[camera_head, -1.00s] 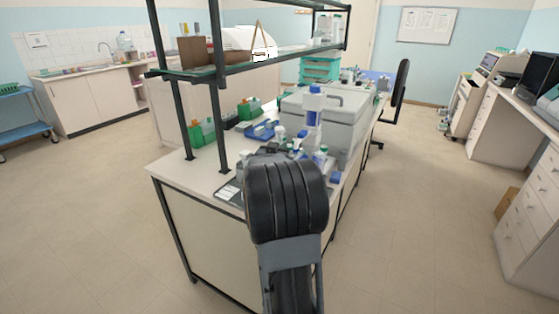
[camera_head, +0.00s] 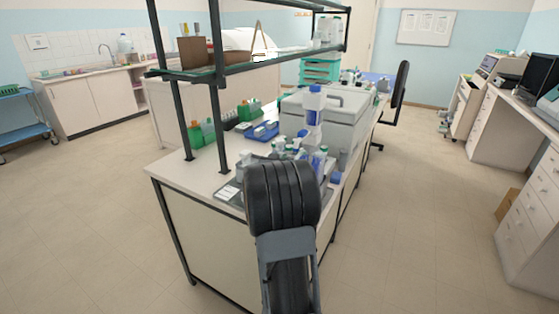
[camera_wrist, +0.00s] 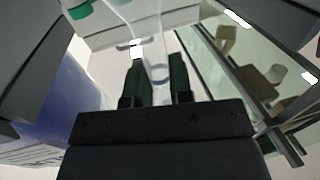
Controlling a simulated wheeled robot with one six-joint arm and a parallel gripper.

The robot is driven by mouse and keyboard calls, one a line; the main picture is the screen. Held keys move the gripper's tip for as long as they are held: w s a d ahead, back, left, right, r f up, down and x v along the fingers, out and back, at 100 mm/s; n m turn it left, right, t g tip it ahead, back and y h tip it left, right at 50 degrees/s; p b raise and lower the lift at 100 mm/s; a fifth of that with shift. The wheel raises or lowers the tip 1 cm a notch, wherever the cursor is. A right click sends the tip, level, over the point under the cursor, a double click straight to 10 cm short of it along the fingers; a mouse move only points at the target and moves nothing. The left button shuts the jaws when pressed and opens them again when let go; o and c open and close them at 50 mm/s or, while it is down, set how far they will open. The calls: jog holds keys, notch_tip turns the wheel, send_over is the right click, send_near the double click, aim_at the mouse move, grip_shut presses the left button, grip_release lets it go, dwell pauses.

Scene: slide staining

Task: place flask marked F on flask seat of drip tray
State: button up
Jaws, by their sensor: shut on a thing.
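In the wrist view my gripper (camera_wrist: 157,70) is shut on a clear glass flask (camera_wrist: 152,45). The flask runs from between the two dark fingers toward the top of the picture. No letter can be read on it. In the head view my gripper and the flask cannot be made out behind my black arm link. A dark flat tray (camera_head: 229,191) with white labels lies at the near end of the bench, partly hidden by my arm. I cannot tell whether it is the drip tray, and no flask seat can be made out.
Green racks (camera_head: 196,135) and a blue rack (camera_head: 262,132) stand on the bench left of a large grey box (camera_head: 345,112). Small bottles crowd the area just beyond my arm. A shelf (camera_head: 190,75) on dark posts overhangs the bench's left side.

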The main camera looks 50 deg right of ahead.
jog(key=o, duration=0.7)
jog(key=shift+r+p, duration=0.25)
jog(key=shift+p, duration=0.1)
jog(key=v, duration=1.2)
jog(key=w+a+f+n+t+y, duration=0.2)
jog(key=a+n+y, duration=0.4)
jog(key=a, duration=0.5)
jog(key=w+a+f+n+t+y, duration=0.1)
jog(key=a+n+y, duration=0.2)
jog(key=a+y, duration=0.6)
jog(key=s+a+f+n+g, duration=0.1)
jog(key=s+a+g, duration=0.1)
jog(key=s, duration=0.3)
jog(key=s+a+f+n+g+y, duration=0.1)
jog(key=s+a+f+g, duration=0.1)
jog(key=s+a+g, duration=0.1)
jog(key=s+a+f+n+g, duration=0.1)
jog(key=s+a+n+g, duration=0.1)
jog(key=s, duration=0.4)
jog(key=shift+s+a+f+g+b, duration=0.1)
jog(key=shift+s+a+g+b, duration=0.05)
jog(key=shift+a, duration=0.3)
jog(key=shift+s+a+f+g+b, duration=0.1)
jog(key=shift+s+a+g+b, duration=0.05)
jog(key=shift+a, duration=0.3)
